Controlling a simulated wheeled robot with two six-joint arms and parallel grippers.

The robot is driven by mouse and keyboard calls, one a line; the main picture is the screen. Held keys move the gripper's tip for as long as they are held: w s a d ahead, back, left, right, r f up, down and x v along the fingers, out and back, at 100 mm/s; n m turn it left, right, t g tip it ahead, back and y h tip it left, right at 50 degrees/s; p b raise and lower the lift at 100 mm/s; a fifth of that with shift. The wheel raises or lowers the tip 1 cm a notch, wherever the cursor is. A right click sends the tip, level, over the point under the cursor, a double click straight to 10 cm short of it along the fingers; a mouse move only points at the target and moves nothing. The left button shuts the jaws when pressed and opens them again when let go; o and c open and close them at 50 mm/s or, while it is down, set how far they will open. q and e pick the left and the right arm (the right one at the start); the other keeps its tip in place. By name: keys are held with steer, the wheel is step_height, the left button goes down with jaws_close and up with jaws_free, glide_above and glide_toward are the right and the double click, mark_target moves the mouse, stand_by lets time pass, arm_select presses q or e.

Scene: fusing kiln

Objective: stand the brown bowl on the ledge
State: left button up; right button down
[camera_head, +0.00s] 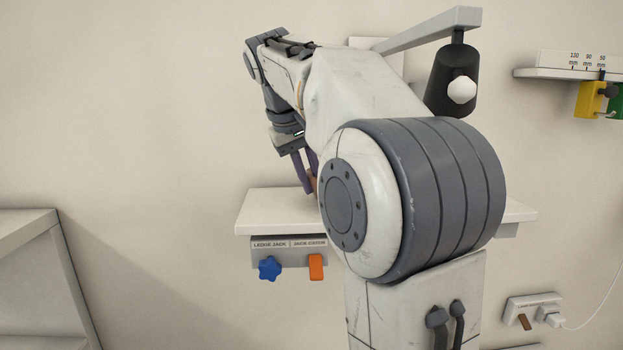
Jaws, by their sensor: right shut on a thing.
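My right gripper (310,180) is over the left part of the white ledge (268,207), with its purple fingers pointing down. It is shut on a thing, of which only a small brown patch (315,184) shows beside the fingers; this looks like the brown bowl. The rest of it is hidden behind my arm. I cannot tell whether it touches the ledge. My right arm covers the middle of the ledge. My left gripper is not in view.
Under the ledge, a labelled panel (289,252) carries a blue star knob (269,268) and an orange lever (316,267). A black lamp-like fixture (447,83) hangs close to my arm. A shelf (556,74) is at right, a white unit (30,255) at left.

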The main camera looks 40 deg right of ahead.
steer(key=shift+f+b, duration=0.5)
steer(key=shift+f, duration=0.1)
steer(key=shift+f, duration=0.1)
stand_by(0.6)
steer(key=c, duration=0.8)
jaws_free()
steer(key=d+p+v, duration=0.1)
steer(key=p+v, duration=0.4)
steer(key=v, duration=0.8)
steer(key=shift+r, duration=0.35)
steer(key=shift+w, duration=0.2)
